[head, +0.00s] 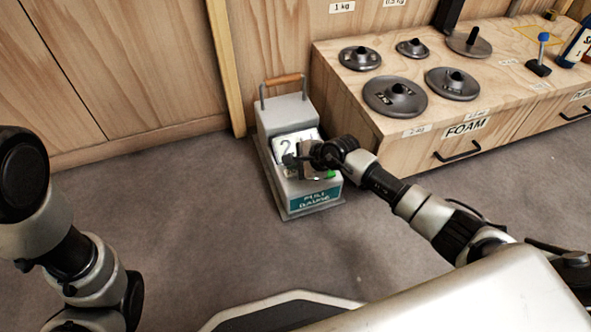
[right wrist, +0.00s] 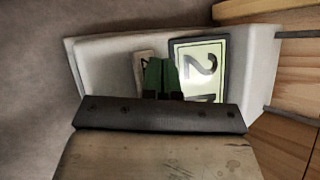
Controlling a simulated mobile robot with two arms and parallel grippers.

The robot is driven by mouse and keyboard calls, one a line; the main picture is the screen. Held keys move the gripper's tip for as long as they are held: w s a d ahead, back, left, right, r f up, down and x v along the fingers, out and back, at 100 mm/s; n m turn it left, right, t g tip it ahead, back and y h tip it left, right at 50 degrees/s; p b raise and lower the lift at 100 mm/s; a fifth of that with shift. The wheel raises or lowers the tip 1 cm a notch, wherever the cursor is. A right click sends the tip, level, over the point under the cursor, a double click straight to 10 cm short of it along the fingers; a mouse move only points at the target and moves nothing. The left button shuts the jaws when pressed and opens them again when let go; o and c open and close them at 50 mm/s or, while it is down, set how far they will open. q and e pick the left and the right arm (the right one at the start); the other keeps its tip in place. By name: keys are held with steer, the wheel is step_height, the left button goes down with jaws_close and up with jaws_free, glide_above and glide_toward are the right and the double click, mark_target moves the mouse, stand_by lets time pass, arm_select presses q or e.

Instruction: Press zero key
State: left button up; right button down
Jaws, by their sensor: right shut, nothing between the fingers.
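The pull gauge (head: 291,113) is a grey box with a wooden handle, standing on the floor with a teal "PULL GAUGE" label. Its pale display (head: 284,147) shows a "2", partly covered by my gripper; the display also shows in the right wrist view (right wrist: 205,65). A small beige key (right wrist: 143,62) lies beside the display, its marking partly hidden behind the fingers. My right gripper (head: 290,160) is shut and empty, over the gauge's face. Its green fingertips (right wrist: 160,72) overlap the key's edge; whether they touch it I cannot tell. My left gripper is out of view.
A wooden drawer unit (head: 350,112) marked "FOAM" stands right of the gauge, with several dark weight discs (head: 395,97) on top. Wooden panels (head: 130,70) are behind. The grey carpet (head: 180,210) left of the gauge is clear.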

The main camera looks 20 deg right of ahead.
mark_target(295, 172)
steer(key=shift+f, duration=0.35)
steer(key=shift+r, duration=0.1)
stand_by(0.5)
steer(key=shift+r+p, duration=0.55)
steer(key=shift+r, duration=0.15)
steer(key=shift+r, duration=0.1)
step_height(295, 172, up, 5)
steer(key=p, duration=0.4)
steer(key=shift+p, duration=0.3)
